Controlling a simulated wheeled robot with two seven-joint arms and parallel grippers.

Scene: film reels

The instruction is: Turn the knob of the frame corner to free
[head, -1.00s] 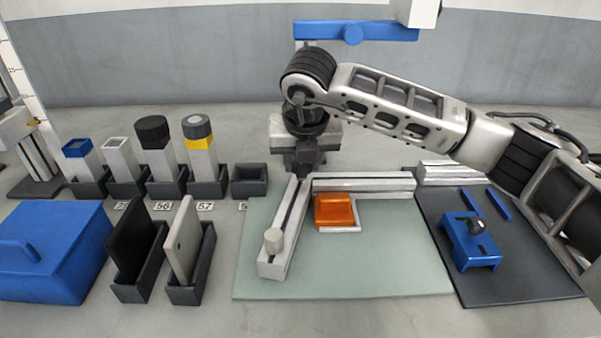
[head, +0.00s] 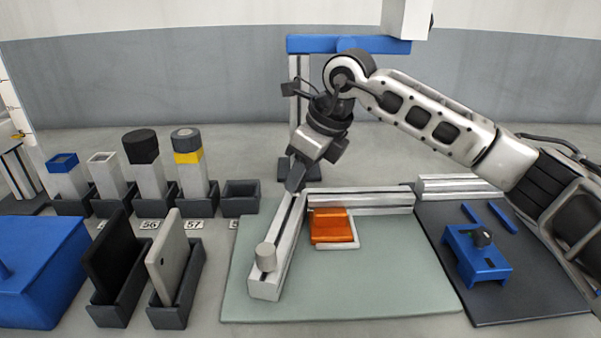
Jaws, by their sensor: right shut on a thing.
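The frame corner (head: 303,205) is where two silver profiles meet at the back of the pale green mat (head: 400,270). One profile (head: 280,245) runs towards the front, the other (head: 365,200) runs right. My right gripper (head: 294,184) is over the corner, tilted, with its fingers pointing down and to the left. It is shut on the knob at the corner, which the fingers hide. The knob's angle cannot be seen. My left gripper is not in view.
An orange block (head: 333,228) lies inside the corner. A pale round peg (head: 265,257) stands on the front end of the left profile. A blue fixture (head: 476,252) is on the dark mat at right. Holders with blocks and plates stand at left.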

